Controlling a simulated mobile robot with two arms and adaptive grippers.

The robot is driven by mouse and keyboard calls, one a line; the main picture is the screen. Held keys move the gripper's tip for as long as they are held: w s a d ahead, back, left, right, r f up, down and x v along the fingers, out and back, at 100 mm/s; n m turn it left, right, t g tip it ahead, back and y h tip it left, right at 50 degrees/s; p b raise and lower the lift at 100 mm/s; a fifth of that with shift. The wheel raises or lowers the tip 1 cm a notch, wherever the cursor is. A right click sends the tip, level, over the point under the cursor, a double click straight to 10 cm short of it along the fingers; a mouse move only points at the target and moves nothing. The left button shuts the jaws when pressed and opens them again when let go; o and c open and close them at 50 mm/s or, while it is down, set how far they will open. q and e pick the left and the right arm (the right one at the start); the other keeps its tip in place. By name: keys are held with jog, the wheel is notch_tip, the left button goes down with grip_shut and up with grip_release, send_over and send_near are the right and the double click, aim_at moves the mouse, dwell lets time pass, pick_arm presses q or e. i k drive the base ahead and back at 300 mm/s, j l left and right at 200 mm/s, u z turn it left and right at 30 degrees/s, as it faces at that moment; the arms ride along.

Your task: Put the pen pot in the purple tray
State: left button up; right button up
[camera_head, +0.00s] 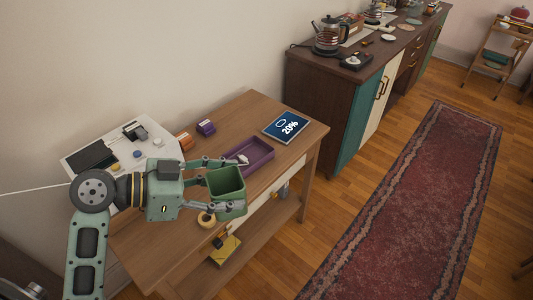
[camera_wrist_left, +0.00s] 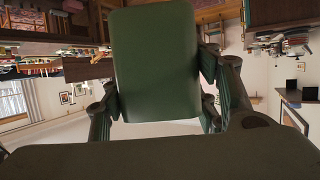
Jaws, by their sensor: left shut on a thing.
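The pen pot (camera_head: 226,184) is a dark green, open-topped square cup. My left gripper (camera_head: 214,182) is shut on it, with a finger on either side. In the left wrist view the pot (camera_wrist_left: 155,62) fills the middle between the fingers of the left gripper (camera_wrist_left: 160,90). The purple tray (camera_head: 262,158) lies on the wooden table, just beyond the pot and to its right. A small pale item (camera_head: 243,159) shows at the tray's left end, partly behind the gripper. The pot appears to be above the table's near side. My right gripper is not in view.
On the wooden table (camera_head: 255,110) are a blue sign reading 20% (camera_head: 286,126), a purple box (camera_head: 206,127), an orange box (camera_head: 184,142) and a white board (camera_head: 96,143) with small items. A round yellowish object (camera_head: 206,219) sits by the near edge. A dark sideboard stands behind.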

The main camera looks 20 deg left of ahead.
aim_at(255, 154)
jog(key=i+l+u, duration=0.15)
jog(key=i, duration=0.55)
jog(key=i+j+u, duration=0.1)
jog(key=i+j, duration=0.2)
jog(key=j, duration=0.1)
